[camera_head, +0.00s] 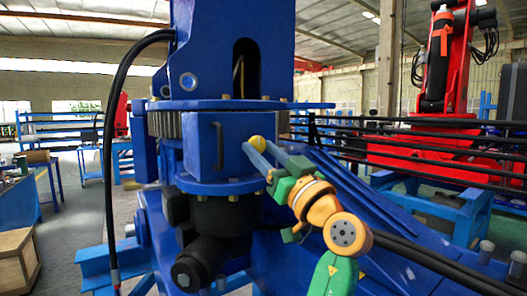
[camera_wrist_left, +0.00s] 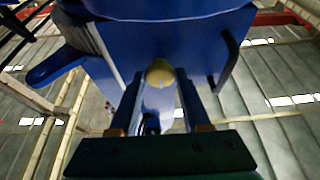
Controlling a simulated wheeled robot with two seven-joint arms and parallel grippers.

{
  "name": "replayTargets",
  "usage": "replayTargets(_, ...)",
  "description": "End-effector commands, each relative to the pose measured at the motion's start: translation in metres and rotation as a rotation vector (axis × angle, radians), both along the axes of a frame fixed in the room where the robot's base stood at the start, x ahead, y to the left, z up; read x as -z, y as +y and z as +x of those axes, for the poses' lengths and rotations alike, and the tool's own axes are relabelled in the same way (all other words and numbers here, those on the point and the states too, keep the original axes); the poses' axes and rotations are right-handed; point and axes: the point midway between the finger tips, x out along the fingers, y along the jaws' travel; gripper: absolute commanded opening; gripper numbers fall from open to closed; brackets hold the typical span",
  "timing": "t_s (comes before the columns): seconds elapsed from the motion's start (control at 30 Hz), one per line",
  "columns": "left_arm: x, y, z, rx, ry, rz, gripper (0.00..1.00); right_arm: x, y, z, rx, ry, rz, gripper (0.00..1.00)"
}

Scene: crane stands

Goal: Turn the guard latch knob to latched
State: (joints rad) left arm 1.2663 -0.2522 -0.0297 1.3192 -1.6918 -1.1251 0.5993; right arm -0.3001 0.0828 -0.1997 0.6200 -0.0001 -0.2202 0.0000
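The guard latch knob is a small yellow round knob (camera_head: 257,142) on the blue guard box (camera_head: 203,138) of the crane stand. It also shows in the left wrist view (camera_wrist_left: 160,74). My left gripper (camera_head: 257,147) reaches up to it from the lower right, with its two blue-grey fingers spread. In the left wrist view the fingertips (camera_wrist_left: 160,79) lie to either side of the knob, with a narrow gap seeming to show on each side. Contact cannot be made out. My right gripper is in neither view.
A black hose (camera_head: 112,150) hangs at the left. A sloping blue beam (camera_head: 370,195) lies behind my arm at the right. A red robot arm (camera_head: 447,70) stands further back.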

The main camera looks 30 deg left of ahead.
Motion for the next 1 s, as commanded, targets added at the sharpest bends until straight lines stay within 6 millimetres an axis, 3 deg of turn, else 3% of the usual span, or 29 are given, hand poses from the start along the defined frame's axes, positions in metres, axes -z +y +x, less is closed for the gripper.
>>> replayTargets(0.47, 0.0014, 0.0002, -0.0009, 0.001, 0.078, 0.031, 0.00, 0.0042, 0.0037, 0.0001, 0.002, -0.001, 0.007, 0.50)
replayTargets(1.0, -0.0034, 0.0016, -0.0047, 0.003, 0.514, 0.213, 0.00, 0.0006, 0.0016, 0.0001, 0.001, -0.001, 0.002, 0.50)
